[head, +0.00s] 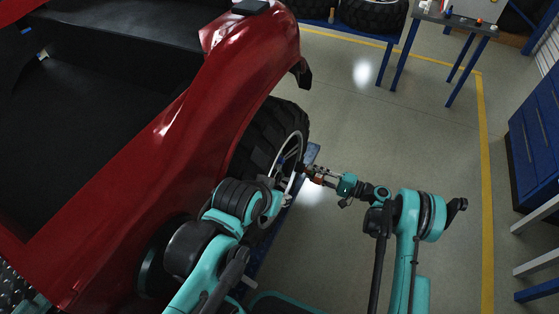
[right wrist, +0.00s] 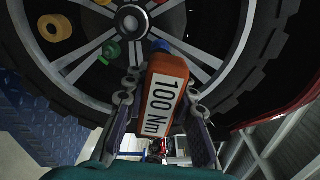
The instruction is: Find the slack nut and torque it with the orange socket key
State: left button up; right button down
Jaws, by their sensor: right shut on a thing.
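The orange socket key (right wrist: 163,98), marked "100 Nm", is held between the fingers of my right gripper (right wrist: 160,104). Its blue end (right wrist: 172,47) points at the spoked wheel (right wrist: 190,72). Whether it touches a nut cannot be told. A yellow ring-shaped nut (right wrist: 55,28) and a green nut (right wrist: 110,52) show left of the key. In the head view my right gripper (head: 318,175) is beside the tyre (head: 262,135), and the key is tiny there. My left gripper (head: 276,196) is close to the wheel, its fingers too small and dark to read.
The red car body (head: 150,165) overhangs the wheel on the left. A blue tread-plate piece (right wrist: 50,115) is beside the tyre. A workbench (head: 450,20) and blue cabinet (head: 535,130) stand at the right. The floor between is clear.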

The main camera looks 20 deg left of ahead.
jog(key=n, duration=0.5)
jog(key=shift+n, duration=0.7)
jog(key=n, duration=0.4)
jog(key=shift+n, duration=0.3)
jog(key=shift+n, duration=0.7)
